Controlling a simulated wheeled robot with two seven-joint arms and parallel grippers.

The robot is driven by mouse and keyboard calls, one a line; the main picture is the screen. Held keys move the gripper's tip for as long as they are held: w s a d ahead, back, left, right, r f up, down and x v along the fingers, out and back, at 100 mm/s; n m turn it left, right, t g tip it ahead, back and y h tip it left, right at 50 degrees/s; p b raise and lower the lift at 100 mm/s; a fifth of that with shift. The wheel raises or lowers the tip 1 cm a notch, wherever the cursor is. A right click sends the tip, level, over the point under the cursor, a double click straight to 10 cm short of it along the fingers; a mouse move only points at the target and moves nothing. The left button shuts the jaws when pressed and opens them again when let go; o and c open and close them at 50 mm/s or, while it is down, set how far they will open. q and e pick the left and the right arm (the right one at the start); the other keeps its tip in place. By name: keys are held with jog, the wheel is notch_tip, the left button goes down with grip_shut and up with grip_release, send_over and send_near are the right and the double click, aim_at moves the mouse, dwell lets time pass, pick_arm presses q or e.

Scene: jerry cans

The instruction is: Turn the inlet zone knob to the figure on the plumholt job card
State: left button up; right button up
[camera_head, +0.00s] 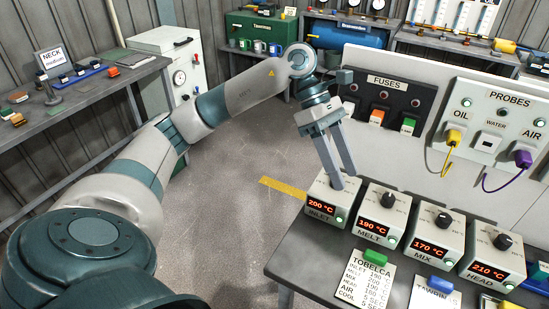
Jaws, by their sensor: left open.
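The inlet zone box (322,208) stands at the left end of a row on the bench. Its red display reads 200 °C and a green lamp is lit on its front. My left gripper (344,181) is open and points down over this box, its fingertips at the knob on top. The fingers largely hide the knob, so I cannot tell whether they touch it. A job card headed TOBELCA (366,286) lies in front, with a green clip. A second card (434,294) with a blue clip is partly cut off. I see no card legibly headed plumholt. My right gripper is out of view.
To the right stand the melt box (374,228) at 190 °C, the mix box (431,245) at 170 °C and the head box (490,269) at 210 °C. Fuses (387,105) and probes (503,125) panels rise behind. A side table (60,115) stands left.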

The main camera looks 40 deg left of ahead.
pick_arm(q)
jog(key=w+a+r+n+t+h, duration=0.2)
jog(key=w+a+n+t+h, duration=0.15)
jog(key=w+n+h, duration=0.4)
jog(key=w+a+f+n+t+y, duration=0.1)
jog(key=w+a+f+n+t, duration=0.15)
jog(key=a+n+t, duration=0.3)
jog(key=w+a+f+n+t, duration=0.2)
jog(key=w+a+n+t, duration=0.25)
jog(key=a+n, duration=0.25)
jog(key=a+f+n+t+y, duration=0.35)
jog(key=a+f+n, duration=0.2)
jog(key=f, duration=0.35)
jog(key=a+f+n+t+y, duration=0.2)
jog(key=a+f+n+y, duration=0.2)
jog(key=f+n, duration=0.3)
jog(key=s+f+n+g+y, duration=0.1)
jog(key=s+f+n+y, duration=0.1)
jog(key=f, duration=0.8)
jog(key=s+a+f+n+g+y, duration=0.1)
jog(key=s+f+n+y, duration=0.1)
jog(key=f, duration=0.8)
jog(key=shift+s+f+n+y+b, duration=0.3)
jog(key=shift+s+n+y+b, duration=0.15)
jog(key=shift+s+n, duration=0.4)
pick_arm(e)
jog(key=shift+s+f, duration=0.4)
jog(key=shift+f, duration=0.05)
